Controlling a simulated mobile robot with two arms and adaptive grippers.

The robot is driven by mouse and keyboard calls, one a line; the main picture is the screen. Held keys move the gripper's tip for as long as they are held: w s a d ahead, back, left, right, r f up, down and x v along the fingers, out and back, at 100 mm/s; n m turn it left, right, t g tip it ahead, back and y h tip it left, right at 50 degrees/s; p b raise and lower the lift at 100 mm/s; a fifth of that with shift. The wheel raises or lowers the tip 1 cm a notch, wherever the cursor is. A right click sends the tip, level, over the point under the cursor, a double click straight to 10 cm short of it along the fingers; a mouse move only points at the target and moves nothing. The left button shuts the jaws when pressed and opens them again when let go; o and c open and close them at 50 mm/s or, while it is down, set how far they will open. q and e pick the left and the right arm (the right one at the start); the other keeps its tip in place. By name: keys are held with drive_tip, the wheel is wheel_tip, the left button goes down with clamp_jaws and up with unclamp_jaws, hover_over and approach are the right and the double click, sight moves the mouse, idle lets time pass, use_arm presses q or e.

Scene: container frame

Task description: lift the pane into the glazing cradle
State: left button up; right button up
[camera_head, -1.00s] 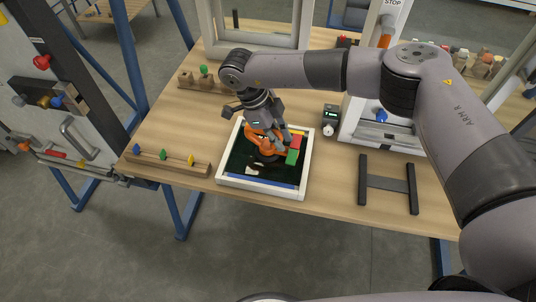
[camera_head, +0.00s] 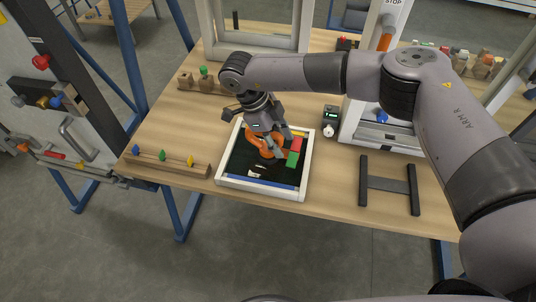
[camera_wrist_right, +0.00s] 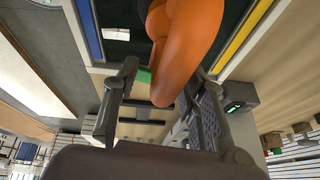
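The dark glossy pane (camera_head: 240,162) lies flat inside a white frame (camera_head: 222,182) on the table, with blue, yellow, red and green pieces along its edges. An orange handle-like part (camera_head: 253,137) stands over it; it fills the middle of the right wrist view (camera_wrist_right: 180,50). My right gripper (camera_head: 274,146) points down over the pane. In the wrist view its fingers (camera_wrist_right: 165,100) are apart on either side of the orange part, with a gap at the left finger. A dark H-shaped stand (camera_head: 388,184), possibly the cradle, is empty at the right. My left gripper is not in view.
A wooden rack with coloured pegs (camera_head: 165,163) stands left of the frame. A small dark device with a green display (camera_head: 331,117) and a white machine (camera_head: 352,125) stand to the right. A pale upright frame (camera_head: 210,45) stands behind. Table between the frame and the dark stand is clear.

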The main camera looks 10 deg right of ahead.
drive_tip(key=v, duration=1.2)
drive_tip(key=shift+f, duration=0.1)
